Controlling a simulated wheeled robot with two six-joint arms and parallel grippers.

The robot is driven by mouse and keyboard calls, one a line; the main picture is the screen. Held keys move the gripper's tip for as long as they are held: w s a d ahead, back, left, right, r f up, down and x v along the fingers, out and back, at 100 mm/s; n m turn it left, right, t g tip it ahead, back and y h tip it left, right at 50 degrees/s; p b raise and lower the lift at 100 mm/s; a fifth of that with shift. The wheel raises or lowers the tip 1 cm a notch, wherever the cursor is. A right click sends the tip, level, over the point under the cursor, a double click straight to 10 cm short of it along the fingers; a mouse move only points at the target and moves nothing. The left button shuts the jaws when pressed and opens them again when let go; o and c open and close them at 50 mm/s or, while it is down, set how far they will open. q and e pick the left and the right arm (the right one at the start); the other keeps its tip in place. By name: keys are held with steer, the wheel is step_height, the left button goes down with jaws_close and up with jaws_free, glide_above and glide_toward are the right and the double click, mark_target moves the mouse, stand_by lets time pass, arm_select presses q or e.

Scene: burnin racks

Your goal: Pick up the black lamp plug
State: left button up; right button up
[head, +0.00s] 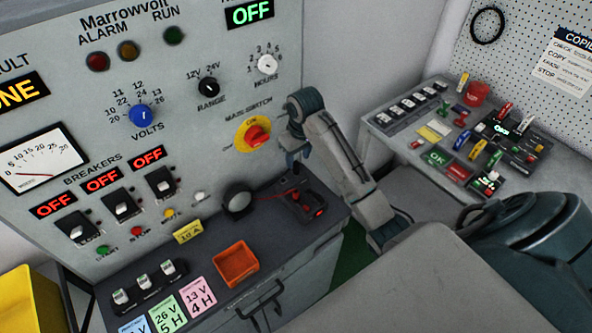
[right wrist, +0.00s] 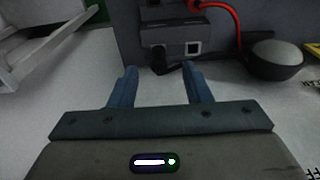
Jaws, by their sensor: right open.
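My right gripper (head: 296,163) hangs over the right end of the dark bench top, above a dark device with a red lead (head: 305,202). In the right wrist view its two blue fingers (right wrist: 160,78) are apart, with no object held between them. A small black piece (right wrist: 168,68) shows just beyond the fingertips, at the foot of the dark device (right wrist: 175,32); it may be the black lamp plug, but I cannot tell for sure. The round lamp (head: 238,200) lies left of the device; it also shows in the right wrist view (right wrist: 277,60). My left gripper is out of view.
The control panel (head: 200,110) rises behind the bench. An orange tray (head: 236,264) and coloured cards (head: 168,312) lie at the front. A side table (head: 400,145) at right holds several small parts. A yellow bin (head: 25,300) stands at lower left.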

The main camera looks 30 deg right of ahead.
mark_target(297, 163)
steer(key=shift+w+f+p, duration=0.1)
steer(key=shift+f+p, duration=0.2)
steer(key=f+p, duration=0.1)
steer(key=f, duration=0.1)
steer(key=w+f+p, duration=0.1)
steer(key=f, duration=0.1)
steer(key=shift+d+f, duration=0.1)
steer(key=shift+f, duration=0.25)
steer(key=c, duration=0.9)
